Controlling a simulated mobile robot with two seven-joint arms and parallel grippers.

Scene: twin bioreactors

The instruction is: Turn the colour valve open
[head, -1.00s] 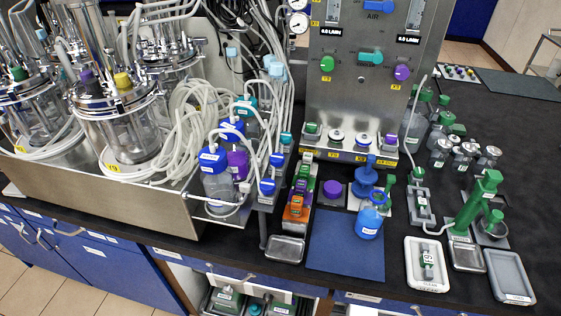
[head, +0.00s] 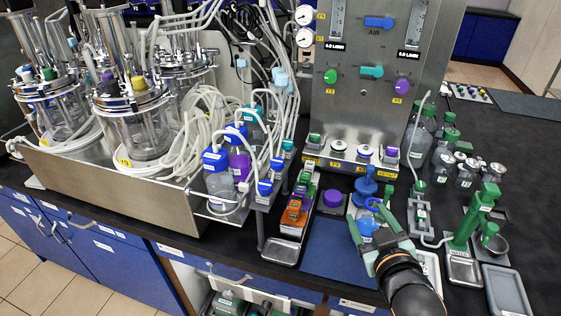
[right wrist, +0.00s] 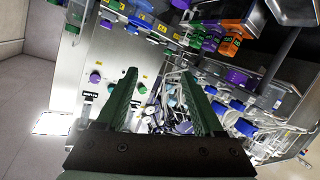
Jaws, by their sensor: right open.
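No valve in view carries a label that I can read as colour. The steel panel at the back has a blue AIR handle (head: 379,22), a green knob (head: 330,76), a teal knob (head: 372,72) and a purple knob (head: 402,87). Panel knobs also show small in the right wrist view, left of the fingers. My left gripper is not in view.
Glass bioreactors (head: 130,118) and coiled tubing stand in a steel tray at left. A coloured block stack (head: 294,212), a purple cap (head: 332,198) and a blue stand (head: 366,186) sit near the gripper. A green stand (head: 472,218) is at right. The mat (head: 325,252) has bare room.

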